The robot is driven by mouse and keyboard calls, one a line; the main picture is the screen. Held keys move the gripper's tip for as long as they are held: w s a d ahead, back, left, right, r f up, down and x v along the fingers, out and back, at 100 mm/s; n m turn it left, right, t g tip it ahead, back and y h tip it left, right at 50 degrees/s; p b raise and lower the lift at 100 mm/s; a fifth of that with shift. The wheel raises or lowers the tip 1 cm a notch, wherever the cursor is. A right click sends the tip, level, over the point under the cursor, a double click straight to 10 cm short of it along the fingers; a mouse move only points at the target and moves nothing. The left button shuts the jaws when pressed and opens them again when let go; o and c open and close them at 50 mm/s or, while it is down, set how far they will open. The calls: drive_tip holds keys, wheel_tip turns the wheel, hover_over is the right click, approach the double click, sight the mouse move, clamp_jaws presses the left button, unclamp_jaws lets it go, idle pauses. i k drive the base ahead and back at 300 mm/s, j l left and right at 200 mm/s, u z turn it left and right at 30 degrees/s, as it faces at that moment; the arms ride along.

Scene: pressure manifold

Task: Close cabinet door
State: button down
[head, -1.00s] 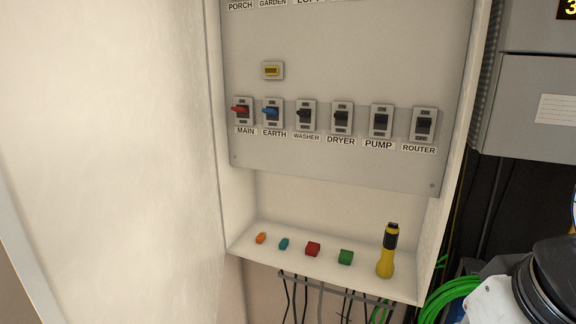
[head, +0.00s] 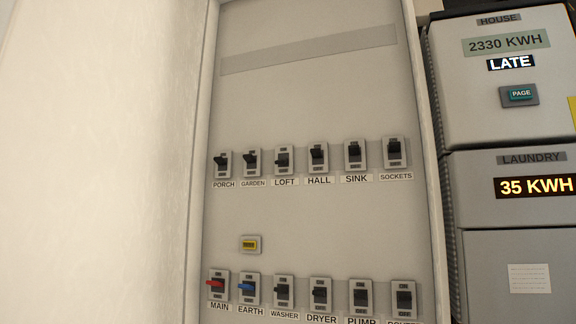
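The cabinet door (head: 95,165) is a large cream panel. It stands open, swung out to the left of the cabinet, and fills the left part of the head view. The open cabinet shows its grey breaker panel (head: 310,110) with two labelled rows of switches. The MAIN switch (head: 217,284) has a red lever and the EARTH switch (head: 248,286) a blue one. The cabinet's right side wall (head: 422,130) shows as a narrow edge. My gripper is not in view.
Meter boxes stand right of the cabinet: the HOUSE meter (head: 505,85) reads 2330 KWH and LATE, and the LAUNDRY meter (head: 515,185) reads 35 KWH. A box with a white label (head: 529,279) is below them. The cabinet's bottom shelf is out of frame.

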sight(98, 98)
drive_tip(key=k+j+u, duration=0.1)
drive_tip(key=j, duration=0.35)
drive_tip(key=k+j, duration=0.15)
drive_tip(key=j, duration=0.3)
drive_tip(key=k+j+u, duration=0.15)
drive_tip(key=j, duration=0.3)
